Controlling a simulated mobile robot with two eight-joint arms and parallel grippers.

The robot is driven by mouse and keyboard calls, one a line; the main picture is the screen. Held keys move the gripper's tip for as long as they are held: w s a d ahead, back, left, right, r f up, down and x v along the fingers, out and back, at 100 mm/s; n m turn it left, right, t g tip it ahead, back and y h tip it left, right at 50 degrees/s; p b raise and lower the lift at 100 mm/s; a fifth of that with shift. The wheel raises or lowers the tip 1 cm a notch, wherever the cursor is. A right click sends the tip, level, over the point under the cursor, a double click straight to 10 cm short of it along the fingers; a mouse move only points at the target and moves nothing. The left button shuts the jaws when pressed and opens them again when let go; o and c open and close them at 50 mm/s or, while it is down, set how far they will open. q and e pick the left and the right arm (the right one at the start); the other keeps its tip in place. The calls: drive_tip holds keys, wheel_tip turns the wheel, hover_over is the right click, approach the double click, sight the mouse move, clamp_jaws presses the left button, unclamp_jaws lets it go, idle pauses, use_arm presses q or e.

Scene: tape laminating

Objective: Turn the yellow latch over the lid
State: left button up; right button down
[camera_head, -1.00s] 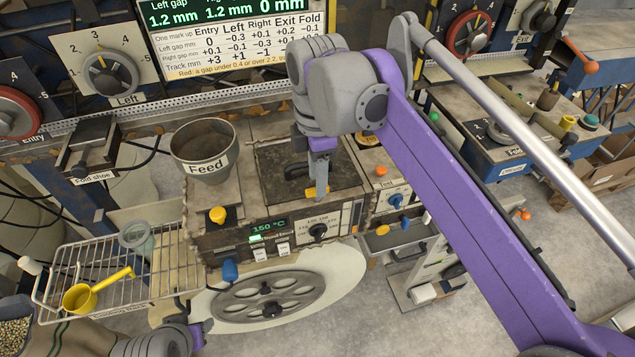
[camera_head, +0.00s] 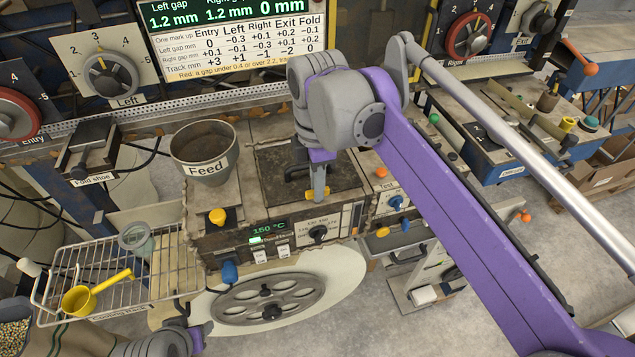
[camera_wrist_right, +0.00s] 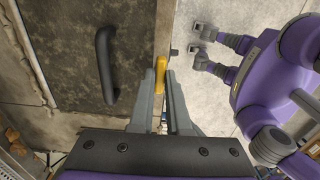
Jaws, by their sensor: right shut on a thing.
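The yellow latch (camera_head: 311,194) is at the front edge of the dark square lid (camera_head: 270,178) on the machine top. In the right wrist view the latch (camera_wrist_right: 160,72) sits between the fingertips, beside the lid (camera_wrist_right: 80,50) with its black handle (camera_wrist_right: 106,62). My right gripper (camera_head: 319,193) reaches down from above and is shut on the latch; it also shows in the right wrist view (camera_wrist_right: 160,84). The fingers hide part of the latch. Of my left arm, a part shows at the bottom left; its fingertips cannot be made out.
The grey Feed hopper (camera_head: 205,155) stands left of the lid. A yellow knob (camera_head: 217,216) and a front panel with a 150 °C display (camera_head: 268,228) are nearby. A wire rack (camera_head: 150,262) with a yellow scoop (camera_head: 80,298) juts out at left. The Test panel (camera_head: 390,190) is at right.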

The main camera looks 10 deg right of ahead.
use_arm(q)
drive_tip(key=shift+r, duration=0.2)
use_arm(e)
drive_tip(key=shift+m, duration=0.4)
drive_tip(key=m+p, duration=0.1)
drive_tip(key=m, duration=0.2)
drive_tip(key=shift+r+m, duration=0.1)
drive_tip(key=shift+m, duration=0.3)
drive_tip(key=m+p, duration=0.1)
drive_tip(key=m, duration=0.8)
drive_tip(key=shift+p, duration=0.35)
use_arm(q)
drive_tip(key=r, duration=0.1)
drive_tip(key=w+r, duration=0.1)
drive_tip(key=r, duration=0.1)
drive_tip(key=shift+w+r, duration=0.25)
drive_tip(key=shift+r, duration=0.15)
use_arm(e)
drive_tip(key=m, duration=0.4)
drive_tip(key=shift+m, duration=0.3)
drive_tip(key=c, duration=0.9)
unclamp_jaws()
